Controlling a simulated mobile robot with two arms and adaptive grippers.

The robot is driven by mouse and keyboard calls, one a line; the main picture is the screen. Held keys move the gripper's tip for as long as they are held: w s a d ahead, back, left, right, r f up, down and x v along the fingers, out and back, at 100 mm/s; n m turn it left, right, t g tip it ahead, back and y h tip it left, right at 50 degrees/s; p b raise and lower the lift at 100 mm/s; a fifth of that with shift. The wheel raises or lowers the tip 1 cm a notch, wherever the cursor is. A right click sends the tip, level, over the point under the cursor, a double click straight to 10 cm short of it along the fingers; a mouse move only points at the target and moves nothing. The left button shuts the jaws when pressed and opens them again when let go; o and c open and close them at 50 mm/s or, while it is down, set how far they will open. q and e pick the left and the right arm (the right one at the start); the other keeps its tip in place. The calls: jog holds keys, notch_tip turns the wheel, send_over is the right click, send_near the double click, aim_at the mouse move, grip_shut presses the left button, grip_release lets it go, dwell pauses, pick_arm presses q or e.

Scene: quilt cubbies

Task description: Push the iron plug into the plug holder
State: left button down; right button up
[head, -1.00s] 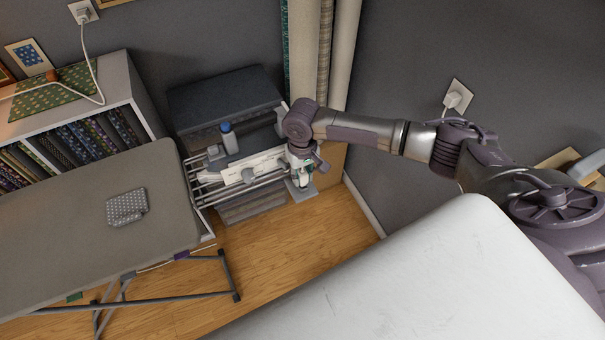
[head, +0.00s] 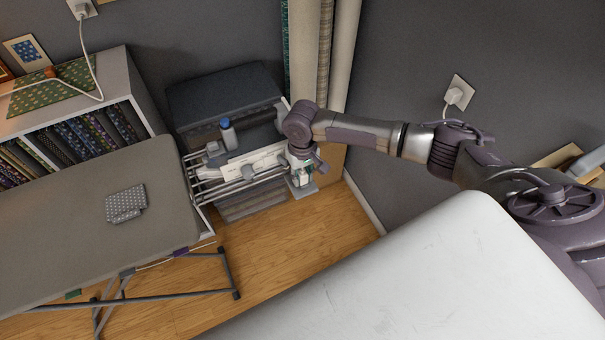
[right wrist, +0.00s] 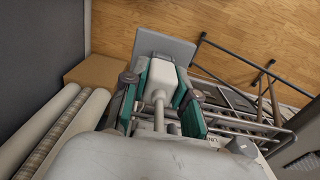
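A white block that looks like the iron plug (right wrist: 158,77) sits between the teal finger pads of my right gripper (right wrist: 160,88) in the right wrist view. A pale stem runs from it back toward the wrist. The gripper appears shut on it. A grey square plate (right wrist: 167,47), perhaps part of the plug holder, shows just beyond the plug; I cannot tell whether they touch. In the head view my right gripper (head: 301,172) is at the right end of the wire rack, above the grey plate (head: 304,191). My left gripper is not in view.
The ironing board (head: 60,225) with a dotted grey pad (head: 126,204) is at left. The wire rack (head: 205,186) carries a long white bar, and a blue-capped bottle (head: 228,134) stands by it. Fabric rolls (head: 305,50) stand behind my arm. A white surface (head: 430,285) fills the lower right.

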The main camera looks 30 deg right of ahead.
aim_at(302, 173)
jog(key=o, duration=0.4)
jog(key=shift+o, duration=0.2)
notch_tip(302, 173, up, 12)
dwell(0.4)
